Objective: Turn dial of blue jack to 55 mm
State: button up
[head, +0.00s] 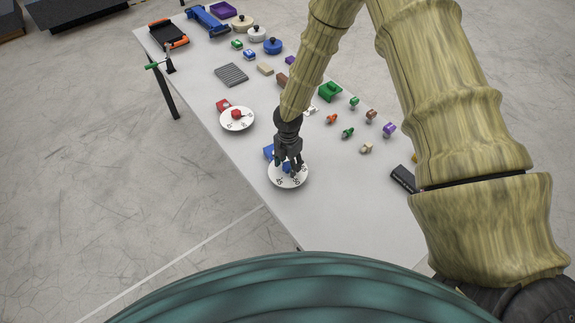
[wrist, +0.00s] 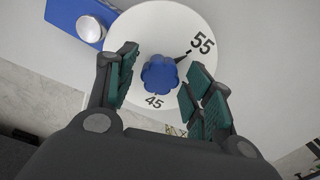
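The blue jack (head: 268,153) stands near the table's front edge, its white dial (head: 280,183) facing up. In the wrist view the blue body (wrist: 62,14) with a silver cylinder is at upper left. The dial (wrist: 215,75) shows 55 at upper right and 45 below its lobed blue knob (wrist: 160,75). A short black line runs from near the knob towards the 55. My gripper (wrist: 162,78) is open, with a green-padded finger on each side of the knob and narrow gaps visible. In the head view my gripper (head: 289,165) covers much of the knob.
A red jack (head: 222,105) with a white dial (head: 237,126) stands to the left. Several small coloured knobs and blocks lie behind, including a green block (head: 330,91). A black box (head: 403,179) lies at right. The front right of the table (head: 340,215) is clear.

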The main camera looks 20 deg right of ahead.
aim_at(288, 165)
jog(key=shift+r+p, duration=1.45)
jog(key=shift+r, duration=1.6)
jog(key=shift+r, duration=0.1)
notch_tip(288, 165, up, 12)
jog(key=shift+s+f, duration=0.1)
jog(key=shift+f, duration=0.1)
